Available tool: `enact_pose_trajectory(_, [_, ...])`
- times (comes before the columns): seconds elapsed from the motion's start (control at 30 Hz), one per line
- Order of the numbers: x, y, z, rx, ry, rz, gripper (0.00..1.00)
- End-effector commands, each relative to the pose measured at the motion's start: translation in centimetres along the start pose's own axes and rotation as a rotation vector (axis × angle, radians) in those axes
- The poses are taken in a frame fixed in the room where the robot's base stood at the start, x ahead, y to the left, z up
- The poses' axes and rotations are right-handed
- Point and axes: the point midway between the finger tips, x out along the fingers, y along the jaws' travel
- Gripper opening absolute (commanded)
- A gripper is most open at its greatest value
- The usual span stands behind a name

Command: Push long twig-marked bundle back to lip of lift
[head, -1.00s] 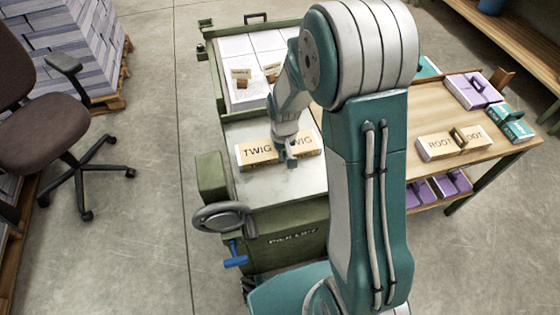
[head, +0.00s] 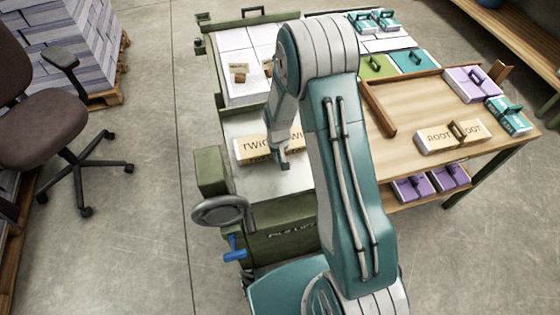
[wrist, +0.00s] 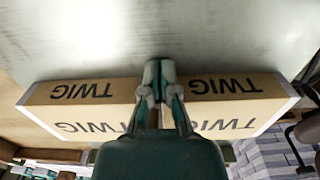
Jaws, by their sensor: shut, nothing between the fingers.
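The long tan bundle marked TWIG (head: 250,149) lies flat across the pale metal top of the green lift (head: 270,183), near its far end. My arm hides its right part in the head view. In the wrist view the bundle (wrist: 75,92) spans the picture, TWIG printed at both ends of its top and side. My gripper (head: 284,164) is shut and points down at the bundle's near side, around its middle. In the wrist view the shut fingertips (wrist: 158,68) reach past the bundle's lettered side over bare metal. Whether they touch the bundle I cannot tell.
Beyond the lift top, a green-framed bed holds white stacks (head: 240,46) with small tan cards. A handwheel (head: 222,212) and blue lever (head: 235,250) are on the lift's near left. A wooden table (head: 405,150) with a ROOT bundle (head: 440,137) stands right. An office chair (head: 40,120) is left.

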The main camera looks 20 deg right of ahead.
Motion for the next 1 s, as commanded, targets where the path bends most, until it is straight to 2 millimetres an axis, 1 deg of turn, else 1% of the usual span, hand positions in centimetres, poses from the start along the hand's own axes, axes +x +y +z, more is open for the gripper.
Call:
enact_pose_trajectory(0.3, [0.0,0.0,-0.1,0.0,-0.001,0.0,0.0])
enact_pose_trajectory(0.37, [0.0,0.0,-0.3,0.0,-0.001,0.0,0.0])
enact_pose_trajectory(0.43, [0.0,0.0,-1.0,0.0,0.0,0.0,0.0])
enact_pose_trajectory(0.8, [0.1,0.0,-7.6,0.0,0.001,-0.001,0.0])
enact_pose_trajectory(1.0, [0.1,0.0,-10.9,0.0,0.0,-0.001,0.0])
